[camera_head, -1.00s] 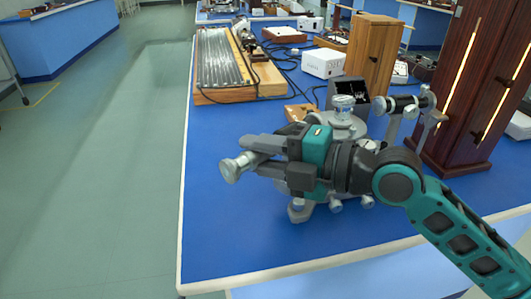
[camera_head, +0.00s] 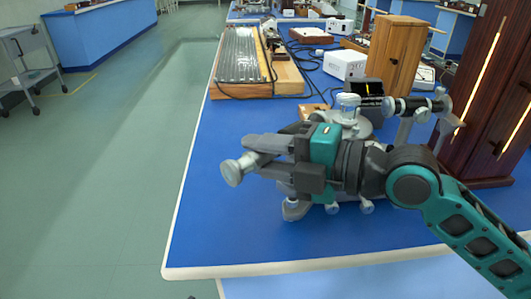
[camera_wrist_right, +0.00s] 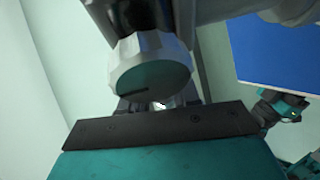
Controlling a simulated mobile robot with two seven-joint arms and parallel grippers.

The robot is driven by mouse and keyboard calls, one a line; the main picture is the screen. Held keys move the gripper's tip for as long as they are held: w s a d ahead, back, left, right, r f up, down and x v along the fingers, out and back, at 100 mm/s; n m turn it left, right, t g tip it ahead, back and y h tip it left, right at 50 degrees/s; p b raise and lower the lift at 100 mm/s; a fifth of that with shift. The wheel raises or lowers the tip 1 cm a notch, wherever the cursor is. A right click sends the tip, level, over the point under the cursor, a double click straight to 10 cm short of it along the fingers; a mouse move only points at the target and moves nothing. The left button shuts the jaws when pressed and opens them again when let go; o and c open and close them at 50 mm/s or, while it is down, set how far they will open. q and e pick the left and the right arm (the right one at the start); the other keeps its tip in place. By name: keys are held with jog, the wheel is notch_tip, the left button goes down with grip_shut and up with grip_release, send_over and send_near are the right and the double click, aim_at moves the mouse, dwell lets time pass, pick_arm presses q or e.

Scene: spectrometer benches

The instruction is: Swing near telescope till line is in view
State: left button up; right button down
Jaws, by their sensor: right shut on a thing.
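The spectrometer (camera_head: 349,122) stands on the near blue bench, its silver-grey body partly hidden behind my right arm. My right gripper (camera_head: 256,156) is shut on the near telescope, whose round silver end (camera_head: 238,169) sticks out to the left past the fingers. In the right wrist view this pale round end (camera_wrist_right: 150,75) shows large, just beyond the gripper's dark edge. The telescope's barrel is mostly hidden by the gripper in the head view. The collimator (camera_head: 408,106) points right, toward a lit vertical slit (camera_head: 480,75) in a dark wooden housing. No line through the eyepiece is visible. My left gripper is not in view.
The blue bench top (camera_head: 215,220) is clear to the left and front. Behind stand a grating-like ribbed board (camera_head: 240,58), a white box (camera_head: 344,64), a wooden box (camera_head: 400,50) and loose black cables. Open floor (camera_head: 120,150) lies left; a trolley (camera_head: 30,65) stands beyond.

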jog(key=shift+s+a, duration=0.1)
jog(key=c, duration=0.9)
grip_release()
jog(key=shift+s+d, duration=0.1)
jog(key=shift+d, duration=0.45)
jog(key=b+v, duration=0.2)
jog(key=v, duration=0.9)
jog(key=shift+s+d+r+b, duration=0.15)
jog(key=shift+s+d+b, duration=0.15)
jog(key=shift+b, duration=0.1)
